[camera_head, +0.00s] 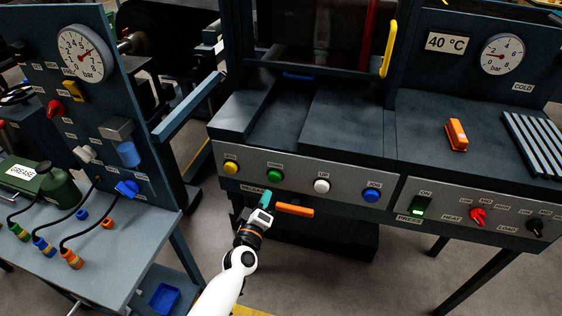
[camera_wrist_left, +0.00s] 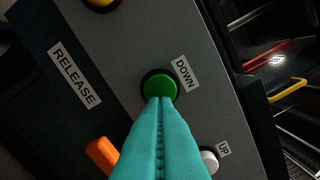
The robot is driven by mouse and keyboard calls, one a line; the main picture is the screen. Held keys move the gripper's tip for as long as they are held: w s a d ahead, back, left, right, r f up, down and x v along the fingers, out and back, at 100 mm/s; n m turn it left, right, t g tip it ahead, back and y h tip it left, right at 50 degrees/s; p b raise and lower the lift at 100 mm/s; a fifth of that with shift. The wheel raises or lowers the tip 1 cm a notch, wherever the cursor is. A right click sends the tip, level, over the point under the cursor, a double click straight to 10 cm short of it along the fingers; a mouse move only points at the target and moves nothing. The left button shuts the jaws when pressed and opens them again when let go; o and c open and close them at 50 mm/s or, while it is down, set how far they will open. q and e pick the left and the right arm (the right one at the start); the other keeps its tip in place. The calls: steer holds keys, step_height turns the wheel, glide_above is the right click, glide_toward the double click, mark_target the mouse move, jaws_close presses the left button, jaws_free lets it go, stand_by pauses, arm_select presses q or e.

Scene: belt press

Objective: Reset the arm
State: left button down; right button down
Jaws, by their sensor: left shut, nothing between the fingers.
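My left gripper (camera_head: 267,197) is shut and empty in front of the press's front panel (camera_head: 345,190). Its teal fingers (camera_wrist_left: 160,130) show pressed together in the left wrist view, with their tips at or just before the green DOWN button (camera_wrist_left: 160,86). I cannot tell whether they touch it. In the head view the green button (camera_head: 275,175) is just above the fingers. The orange release handle (camera_head: 295,210) sticks out just right of the gripper. My right gripper is in neither view.
The panel also has a yellow button (camera_head: 231,167), a white UP button (camera_head: 321,186) and a blue button (camera_head: 371,195). A side bench (camera_head: 130,220) with hoses and a green GREASE can (camera_head: 45,190) stands at left. A yellow handle (camera_head: 389,50) is above the press bed.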

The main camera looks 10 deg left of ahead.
arm_select(q)
steer(key=s+f+m+g, duration=0.3)
steer(key=s+f, duration=0.4)
steer(key=f, duration=0.3)
steer(key=s+f+m+g+h, duration=0.1)
steer(key=s+f+m+g, duration=0.2)
steer(key=s+f, duration=0.6)
steer(key=s+f+m+g, duration=0.25)
steer(key=s+f, duration=0.25)
steer(key=f, duration=0.7)
steer(key=s+a+f+m+g, duration=0.1)
steer(key=s+f, duration=0.3)
steer(key=s, duration=0.5)
steer(key=s+a+f+m+g+y, duration=0.1)
steer(key=s+a+f+m+g, duration=0.1)
steer(key=s, duration=0.8)
steer(key=s+a+f+m+g, duration=0.2)
steer(key=s+f+g, duration=0.3)
steer(key=s, duration=0.5)
steer(key=shift+a+f+y, duration=0.3)
steer(key=shift+a+f, duration=0.3)
steer(key=shift+f, duration=0.1)
steer(key=shift+m+g, duration=0.25)
